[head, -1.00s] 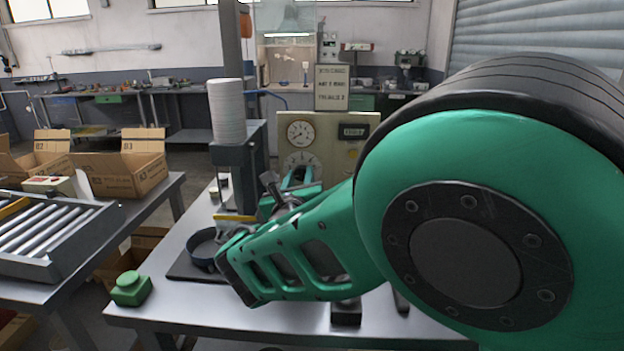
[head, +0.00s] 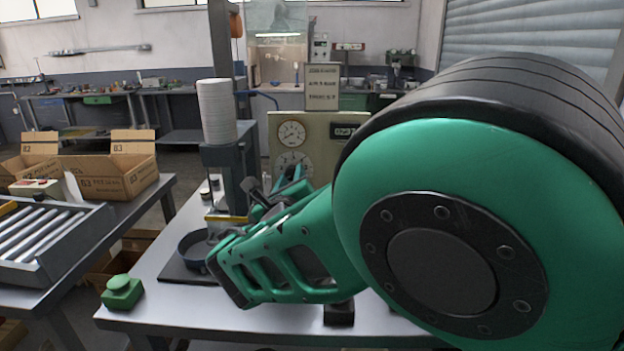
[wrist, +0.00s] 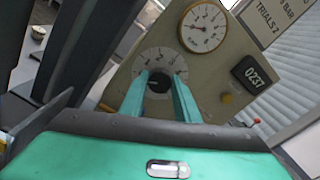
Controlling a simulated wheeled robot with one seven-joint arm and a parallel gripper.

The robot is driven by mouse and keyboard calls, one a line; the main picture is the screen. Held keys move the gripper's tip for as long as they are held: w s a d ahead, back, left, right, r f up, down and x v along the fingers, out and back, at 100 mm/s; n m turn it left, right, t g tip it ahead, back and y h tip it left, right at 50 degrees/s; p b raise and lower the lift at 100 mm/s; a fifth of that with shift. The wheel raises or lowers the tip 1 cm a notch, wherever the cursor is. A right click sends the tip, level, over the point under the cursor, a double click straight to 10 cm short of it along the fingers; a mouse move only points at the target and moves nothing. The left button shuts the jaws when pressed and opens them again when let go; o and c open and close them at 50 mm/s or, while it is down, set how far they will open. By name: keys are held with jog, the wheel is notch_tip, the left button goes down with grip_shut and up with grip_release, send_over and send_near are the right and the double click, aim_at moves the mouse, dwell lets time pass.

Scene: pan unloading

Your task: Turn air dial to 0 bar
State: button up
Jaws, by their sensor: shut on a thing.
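The air dial (wrist: 160,66) is a round white scale with a dark knob on the front of a beige control panel (wrist: 210,85). In the head view the dial (head: 292,160) is partly covered by my fingers. My gripper (wrist: 159,86) is shut on the dark knob, with one green finger on each side of it. In the head view my gripper (head: 290,176) reaches the panel's lower left. The knob's pointer and its exact setting cannot be read. A round pressure gauge (wrist: 202,27) sits above the dial, its needle too small to read surely.
A counter display (wrist: 253,76) reads 0237. A dark press column with a white cylinder (head: 217,112) stands left of the panel. A dark round pan (head: 195,250) and a green button box (head: 122,291) are on the bench (head: 160,318). Cardboard boxes (head: 125,170) stand at left.

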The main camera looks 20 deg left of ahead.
jog(key=o, duration=0.9)
jog(key=shift+f, duration=0.25)
jog(key=shift+c, duration=0.2)
jog(key=shift+o, duration=0.9)
jog(key=shift+r, duration=0.15)
jog(key=v, duration=1)
jog(key=shift+s, duration=0.35)
